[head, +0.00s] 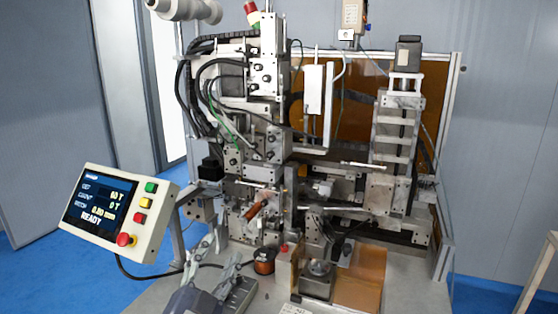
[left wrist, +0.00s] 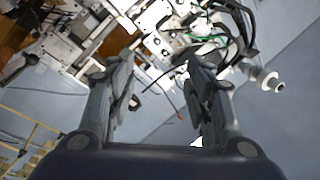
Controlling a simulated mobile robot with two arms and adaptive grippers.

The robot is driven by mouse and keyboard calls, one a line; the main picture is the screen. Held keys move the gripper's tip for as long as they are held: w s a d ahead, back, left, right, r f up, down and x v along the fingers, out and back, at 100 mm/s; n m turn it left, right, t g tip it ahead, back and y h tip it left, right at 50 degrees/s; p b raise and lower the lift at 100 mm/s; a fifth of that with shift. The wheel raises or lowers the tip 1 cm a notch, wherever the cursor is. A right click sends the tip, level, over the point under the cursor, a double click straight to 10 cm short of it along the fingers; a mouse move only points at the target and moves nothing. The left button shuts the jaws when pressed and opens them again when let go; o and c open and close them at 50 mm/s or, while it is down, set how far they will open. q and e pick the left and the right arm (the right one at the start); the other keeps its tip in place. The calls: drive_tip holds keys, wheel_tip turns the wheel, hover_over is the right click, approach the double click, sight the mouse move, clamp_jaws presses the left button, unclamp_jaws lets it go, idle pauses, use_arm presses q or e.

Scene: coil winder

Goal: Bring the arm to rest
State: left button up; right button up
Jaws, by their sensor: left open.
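My left gripper (head: 222,250) is low in the head view, in front of the coil winder (head: 270,150) and above its table. Its two grey fingers point up and are apart, with nothing between them. In the left wrist view the open fingers (left wrist: 158,72) frame only the machine's upper parts and the grey wall in the distance. My right gripper is not in view. A copper-coloured coil (head: 257,208) sits on the machine at mid height. A dark spool with copper (head: 264,261) stands on the table, right of my left gripper.
A control panel (head: 118,212) on a bracket stands left of my gripper; its screen reads READY. Blue floor is free at left.

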use_arm(q)
drive_tip(key=s+a+f+n+g+y, duration=0.1)
drive_tip(key=s+a+f+n+g, duration=0.2)
drive_tip(key=s+f, duration=0.4)
drive_tip(key=s+a+f+n+g+y, duration=0.2)
drive_tip(key=s+f+g, duration=0.2)
drive_tip(key=f, duration=0.5)
drive_tip(key=s+a+f+n+g+y, duration=0.1)
drive_tip(key=s+a+f+n+g, duration=0.2)
drive_tip(key=s+f, duration=0.4)
drive_tip(key=s+f+g, duration=0.6)
drive_tip(key=s+f, duration=0.1)
drive_tip(key=s, duration=0.6)
wheel_tip(320, 180, down, 37)
drive_tip(key=s+g+b, duration=0.1)
drive_tip(key=g+b, duration=0.1)
drive_tip(key=b, duration=1)
drive_tip(key=s+a+f+b, duration=0.1)
drive_tip(key=s+f+b, duration=0.2)
drive_tip(key=s+f, duration=0.3)
drive_tip(key=s+a+f+b, duration=0.1)
drive_tip(key=s+f+b, duration=0.2)
drive_tip(key=f, duration=0.9)
drive_tip(key=s+a+f+b, duration=0.1)
drive_tip(key=s+f+b, duration=0.3)
drive_tip(key=s+f, duration=0.4)
drive_tip(key=shift+s+f+g, duration=0.35)
drive_tip(key=shift+f+g, duration=0.05)
drive_tip(key=shift+f, duration=0.3)
